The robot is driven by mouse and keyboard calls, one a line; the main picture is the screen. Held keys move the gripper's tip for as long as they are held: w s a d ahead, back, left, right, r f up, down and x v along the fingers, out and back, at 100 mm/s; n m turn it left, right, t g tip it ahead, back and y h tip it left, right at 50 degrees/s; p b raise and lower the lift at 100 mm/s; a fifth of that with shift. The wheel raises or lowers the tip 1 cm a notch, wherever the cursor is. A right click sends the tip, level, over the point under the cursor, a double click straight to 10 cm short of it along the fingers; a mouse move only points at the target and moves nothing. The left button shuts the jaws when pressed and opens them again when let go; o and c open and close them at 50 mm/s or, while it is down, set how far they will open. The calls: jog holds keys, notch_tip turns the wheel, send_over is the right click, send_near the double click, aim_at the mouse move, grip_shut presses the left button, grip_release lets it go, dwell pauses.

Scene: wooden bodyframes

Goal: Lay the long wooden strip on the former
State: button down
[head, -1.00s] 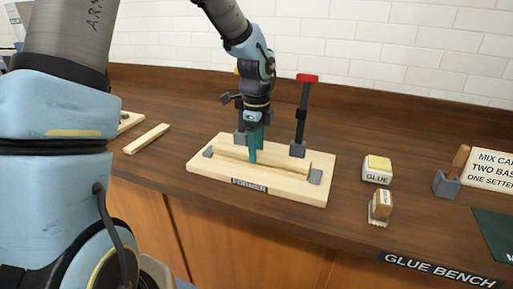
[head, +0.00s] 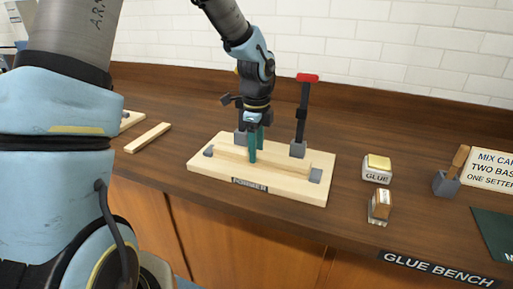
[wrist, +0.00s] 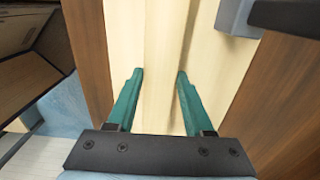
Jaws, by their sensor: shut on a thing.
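The former (head: 298,188) is a pale wooden board with small grey blocks at its ends, on the bench top. The long wooden strip (head: 288,163) lies low along the former, between the end blocks, and looks level. My gripper (head: 254,158) points straight down at about the strip's middle, with its teal fingers shut on it. In the wrist view, the strip (wrist: 163,45) runs between the two fingers (wrist: 157,76), one on each side. The contact between the strip's underside and the former is hidden.
A red-topped clamp (head: 304,115) stands at the former's back edge; another is partly behind my gripper. A second wooden strip (head: 148,137) lies to the left.

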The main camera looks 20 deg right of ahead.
dwell(0.4)
jog(key=shift+c, duration=1)
grip_release()
notch_tip(320, 180, up, 11)
jog(key=b, duration=0.2)
jog(key=shift+f, duration=0.15)
jog(key=s+a+f+n, duration=0.1)
jog(key=a+f+n, duration=0.1)
jog(key=a+n, duration=0.6)
jog(key=s+a+f+n+t, duration=0.1)
jog(key=s+a+f+n, duration=0.1)
jog(key=a+n, duration=0.7)
jog(key=s+a+f+n, duration=0.1)
jog(key=a+f+n, duration=0.2)
jog(key=a+n, duration=0.5)
jog(key=a, duration=0.4)
jog(key=shift+s+a+f+n+t, duration=0.25)
jog(key=shift+s+n+t, duration=0.05)
jog(key=shift+s, duration=0.05)
